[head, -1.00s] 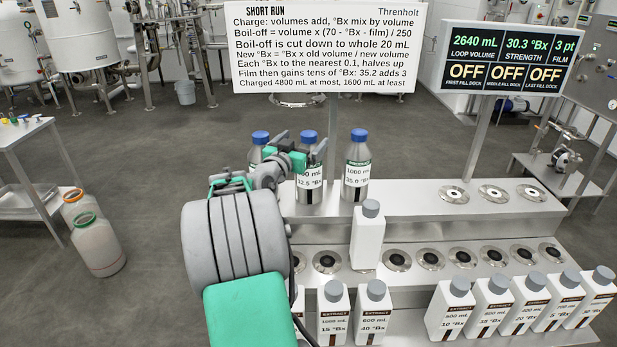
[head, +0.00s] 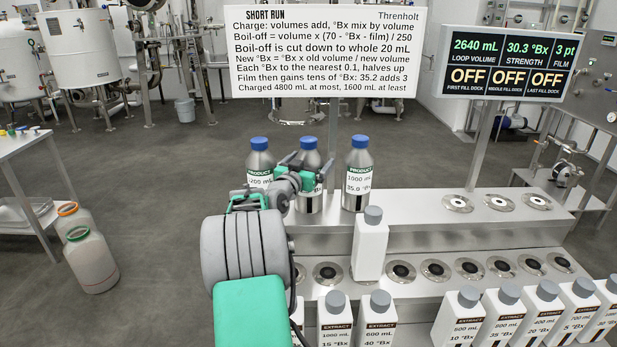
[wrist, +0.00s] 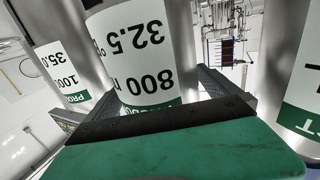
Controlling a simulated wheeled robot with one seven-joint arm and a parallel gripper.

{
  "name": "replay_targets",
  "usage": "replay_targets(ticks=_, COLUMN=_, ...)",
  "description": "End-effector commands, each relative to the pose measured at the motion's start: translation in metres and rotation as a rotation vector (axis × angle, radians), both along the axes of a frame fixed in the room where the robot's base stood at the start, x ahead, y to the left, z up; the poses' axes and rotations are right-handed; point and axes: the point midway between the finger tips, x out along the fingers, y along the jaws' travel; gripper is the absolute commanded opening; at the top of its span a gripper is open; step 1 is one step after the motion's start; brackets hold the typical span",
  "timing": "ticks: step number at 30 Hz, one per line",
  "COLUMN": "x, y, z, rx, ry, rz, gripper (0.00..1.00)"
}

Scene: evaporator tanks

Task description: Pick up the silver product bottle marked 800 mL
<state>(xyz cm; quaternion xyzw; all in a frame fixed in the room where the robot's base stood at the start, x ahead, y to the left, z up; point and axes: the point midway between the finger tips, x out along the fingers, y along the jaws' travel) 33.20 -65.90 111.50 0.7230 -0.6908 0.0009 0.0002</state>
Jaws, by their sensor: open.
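The silver product bottle marked 800 mL, 32.5 °Bx (head: 309,203) stands upright with a blue cap, in the middle of three silver bottles on the raised metal shelf. In the wrist view its label (wrist: 145,60) reads upside down, close in front of the palm. My gripper (head: 309,163) is open at this bottle's upper body, with a finger to either side. In the wrist view the fingers of my gripper (wrist: 145,95) flank the bottle; whether they touch it cannot be told. In the head view my gripper hides most of its label.
Silver bottles stand close on both sides: one with a partly hidden label (head: 259,160) at left, and the 1000 mL, 35.0 °Bx one (head: 357,175) at right. A white bottle (head: 370,245) stands on the lower tier. Several white extract bottles (head: 505,310) line the front. Empty docks (head: 497,202) lie right.

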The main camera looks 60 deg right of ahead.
Motion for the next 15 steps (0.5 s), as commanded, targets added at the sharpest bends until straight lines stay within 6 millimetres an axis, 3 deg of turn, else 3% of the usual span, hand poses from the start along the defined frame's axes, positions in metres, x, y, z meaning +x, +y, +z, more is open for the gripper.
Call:
replay_targets(ticks=3, x=0.0004, y=-0.0143, z=-0.0004, rx=0.002, ry=0.002, rz=-0.001, gripper=1.00)
replay_targets(ticks=10, x=0.0009, y=-0.0156, z=-0.0013, rx=0.001, ry=0.001, rz=0.001, gripper=0.99)
replay_targets(ticks=15, x=0.0008, y=-0.0155, z=-0.0014, rx=0.001, ry=0.001, rz=0.000, gripper=0.85)
